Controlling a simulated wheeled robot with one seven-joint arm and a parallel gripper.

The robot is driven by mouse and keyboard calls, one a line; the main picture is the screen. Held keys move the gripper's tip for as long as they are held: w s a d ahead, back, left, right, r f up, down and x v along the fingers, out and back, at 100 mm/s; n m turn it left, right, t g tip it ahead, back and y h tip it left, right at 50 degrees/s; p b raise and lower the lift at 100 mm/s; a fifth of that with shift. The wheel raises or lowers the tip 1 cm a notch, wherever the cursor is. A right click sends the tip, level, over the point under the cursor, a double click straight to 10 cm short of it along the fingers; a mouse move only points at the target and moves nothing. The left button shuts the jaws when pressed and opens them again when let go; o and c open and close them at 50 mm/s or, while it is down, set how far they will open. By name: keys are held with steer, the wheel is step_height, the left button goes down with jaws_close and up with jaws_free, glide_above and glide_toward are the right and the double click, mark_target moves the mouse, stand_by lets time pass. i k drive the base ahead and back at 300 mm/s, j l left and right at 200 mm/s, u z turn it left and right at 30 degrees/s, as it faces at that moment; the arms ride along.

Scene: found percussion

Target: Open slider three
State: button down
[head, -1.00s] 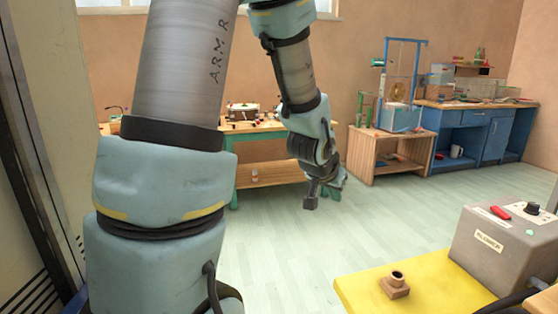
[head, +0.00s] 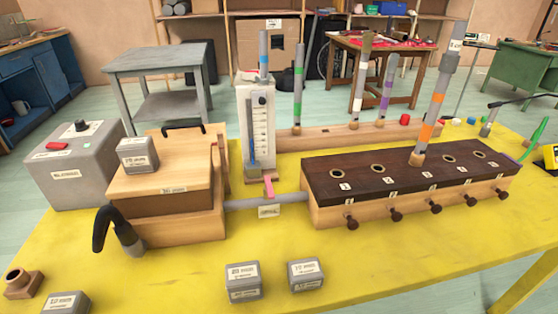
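A long wooden chest with a dark top (head: 398,182) stands on the yellow table. Its top has a row of round holes with number labels. A grey pipe with orange bands (head: 430,115) stands in the middle hole, leaning slightly right. A row of dark knobs sticks out of the chest's front face. The middle knob (head: 435,208), below the label that seems to read 3, looks like slider three. It appears to stick out about as far as its neighbours. My gripper and arm are not in view now.
Left of the chest, a grey duct (head: 265,202) joins it to a wooden box (head: 165,195). Small grey weights (head: 243,281) lie near the front edge. The yellow table (head: 390,258) is clear before the knobs. More banded pipes stand in a wooden rack (head: 345,135) behind.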

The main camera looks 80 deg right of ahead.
mark_target(437, 208)
steer(key=z, duration=0.4)
steer(key=k+z, duration=0.15)
steer(key=z, duration=0.6)
steer(key=k+l+z, duration=0.1)
steer(key=z, duration=0.3)
